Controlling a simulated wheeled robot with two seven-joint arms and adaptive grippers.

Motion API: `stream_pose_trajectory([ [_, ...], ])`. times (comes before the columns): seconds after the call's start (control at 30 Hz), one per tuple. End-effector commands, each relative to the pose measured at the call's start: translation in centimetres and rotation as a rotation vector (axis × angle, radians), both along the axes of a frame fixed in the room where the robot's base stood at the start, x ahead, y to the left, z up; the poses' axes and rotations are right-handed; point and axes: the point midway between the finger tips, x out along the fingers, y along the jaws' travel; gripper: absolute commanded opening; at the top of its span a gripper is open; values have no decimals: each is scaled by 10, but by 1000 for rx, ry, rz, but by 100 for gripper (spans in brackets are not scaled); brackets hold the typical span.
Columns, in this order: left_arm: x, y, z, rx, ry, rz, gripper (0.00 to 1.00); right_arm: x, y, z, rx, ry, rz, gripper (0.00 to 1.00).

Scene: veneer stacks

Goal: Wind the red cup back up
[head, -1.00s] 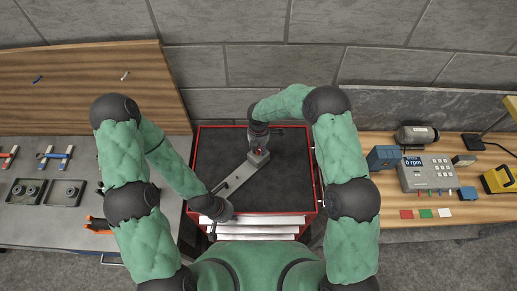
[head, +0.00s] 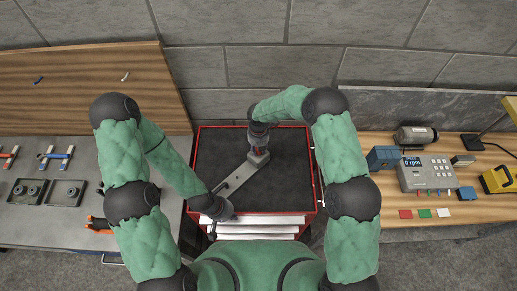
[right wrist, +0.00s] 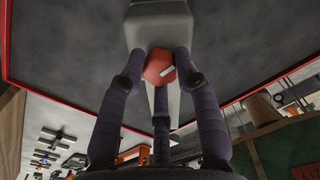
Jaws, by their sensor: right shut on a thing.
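The red cup (right wrist: 158,66) is small and sits against a grey block (right wrist: 158,20) in the right wrist view. The fingers of my right gripper (right wrist: 158,75) close around it from several sides. In the head view the right gripper (head: 259,148) points down at the block (head: 259,158), and the cup is mostly hidden by the fingers. A long grey bar (head: 238,180) runs from the block toward the lower left. My left gripper (head: 221,210) is at the bar's near end, by the front edge of the tabletop.
The dark cabinet top (head: 293,165) has a red rim and is clear around the bar. White drawers (head: 255,228) show below its front.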

Motion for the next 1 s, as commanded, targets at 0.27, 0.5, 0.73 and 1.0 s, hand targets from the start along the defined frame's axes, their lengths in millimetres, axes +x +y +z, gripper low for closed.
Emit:
stream_pose_trajectory([
  [0.27, 0, 0, 0, 0, 0, 0, 0, -2, 0, -2, -1, 5, 31, 9],
  [0.5, 0, 0, 3, 0, 0, 0, 0, -2, 1, -2, -1, 5, 146, 9],
  [0.73, 0, 0, 5, 0, 0, 0, 0, -2, 1, -2, 0, 4, 320, 9],
  [1.0, 0, 0, 5, 0, 0, 0, 0, -2, 1, -2, 0, 4, 331, 9],
])
